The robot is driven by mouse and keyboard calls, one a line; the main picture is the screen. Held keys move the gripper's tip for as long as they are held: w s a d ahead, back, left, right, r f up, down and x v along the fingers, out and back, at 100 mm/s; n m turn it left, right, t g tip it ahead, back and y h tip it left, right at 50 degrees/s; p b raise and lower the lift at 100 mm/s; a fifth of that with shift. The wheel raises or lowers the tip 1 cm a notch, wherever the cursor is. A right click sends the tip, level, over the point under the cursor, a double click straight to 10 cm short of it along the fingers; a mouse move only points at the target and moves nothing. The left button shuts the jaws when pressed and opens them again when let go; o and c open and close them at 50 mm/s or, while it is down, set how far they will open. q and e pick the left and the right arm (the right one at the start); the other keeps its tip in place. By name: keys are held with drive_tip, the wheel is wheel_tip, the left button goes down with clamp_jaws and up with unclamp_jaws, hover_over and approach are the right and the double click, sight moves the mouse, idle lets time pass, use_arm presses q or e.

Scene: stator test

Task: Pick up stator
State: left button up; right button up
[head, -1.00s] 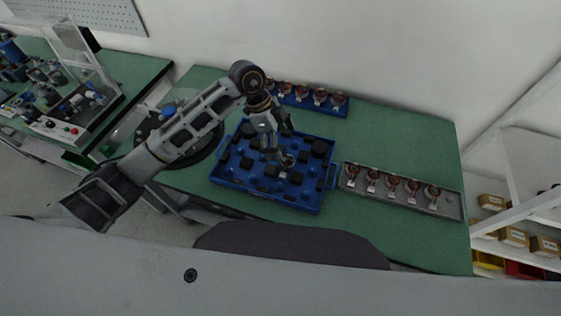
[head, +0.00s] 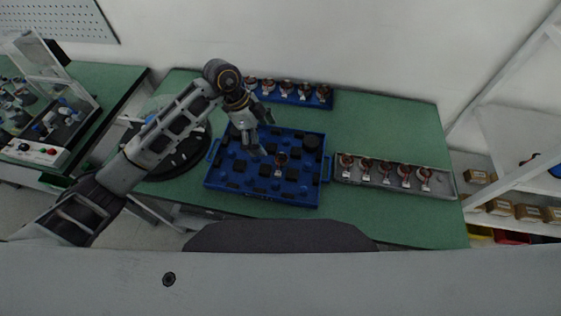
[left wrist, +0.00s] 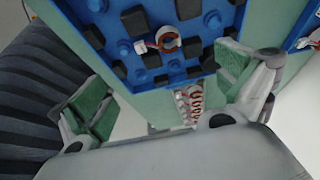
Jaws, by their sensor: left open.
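A stator (head: 281,160), a copper-brown ring with a white tab, sits in the blue tray (head: 262,200) among dark blocks and blue pegs. In the left wrist view the stator (left wrist: 165,41) lies in the upper middle, beyond the fingers. My left gripper (head: 264,134) is open and empty, above the tray, up and left of the stator and apart from it. Its green-padded fingers are spread wide in the left wrist view (left wrist: 165,88). Several more stators stand in a grey tray (head: 452,189) on the right and in a blue rack (head: 326,104) at the back. My right gripper is not in view.
A dark round turntable (head: 190,160) is left of the blue tray, partly hidden by my left arm. The green table (head: 390,125) is clear behind the grey tray. Shelves with boxes (head: 500,207) stand at the right.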

use_arm(q)
approach(279, 162)
drive_tip(key=shift+p+x, duration=0.45)
drive_tip(key=shift+x, duration=2)
drive_tip(key=shift+w+d, duration=0.1)
drive_tip(key=shift+d, duration=0.05)
drive_tip(key=shift+d+f, duration=0.15)
drive_tip(key=shift+f, duration=0.25)
drive_tip(key=shift+p+x, duration=0.55)
drive_tip(key=shift+x, duration=1.6)
drive_tip(key=c, duration=1)
drive_tip(key=shift+r, duration=0.2)
drive_tip(key=shift+c, duration=0.2)
